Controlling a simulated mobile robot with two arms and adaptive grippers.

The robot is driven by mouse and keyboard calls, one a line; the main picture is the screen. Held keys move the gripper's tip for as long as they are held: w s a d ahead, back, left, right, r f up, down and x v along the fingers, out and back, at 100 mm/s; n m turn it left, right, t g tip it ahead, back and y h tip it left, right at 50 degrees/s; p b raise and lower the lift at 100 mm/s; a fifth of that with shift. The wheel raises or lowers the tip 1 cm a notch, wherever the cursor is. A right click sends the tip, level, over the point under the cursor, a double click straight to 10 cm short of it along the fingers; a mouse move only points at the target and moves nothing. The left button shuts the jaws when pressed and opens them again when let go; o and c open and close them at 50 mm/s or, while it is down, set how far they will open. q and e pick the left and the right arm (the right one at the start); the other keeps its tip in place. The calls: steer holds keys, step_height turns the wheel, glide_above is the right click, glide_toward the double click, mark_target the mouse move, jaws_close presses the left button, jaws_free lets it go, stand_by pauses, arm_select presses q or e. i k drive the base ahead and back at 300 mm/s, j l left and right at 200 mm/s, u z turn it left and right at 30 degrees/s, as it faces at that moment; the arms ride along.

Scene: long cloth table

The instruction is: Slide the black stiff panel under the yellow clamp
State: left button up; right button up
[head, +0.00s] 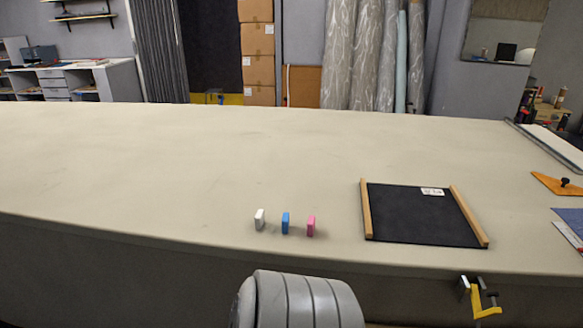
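The black stiff panel (415,218) lies flat on the cloth table, right of centre near the front edge. It has a light wooden strip along its left and right sides and a small white label near its far right corner. The yellow clamp (485,302) is at the table's front edge, just below the panel's near right corner, with dark and metal parts at its top. The panel and the clamp appear apart. Neither of my grippers is in view; a grey rounded part of my own body shows at the bottom middle.
White (260,219), blue (285,223) and pink (311,226) blocks stand in a row left of the panel. An orange triangular piece with a dark knob (560,184) and a blue sheet (570,225) lie at the right. The table's left and far middle are clear.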

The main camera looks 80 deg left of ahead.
mark_target(417, 215)
steer(key=u, duration=2.75)
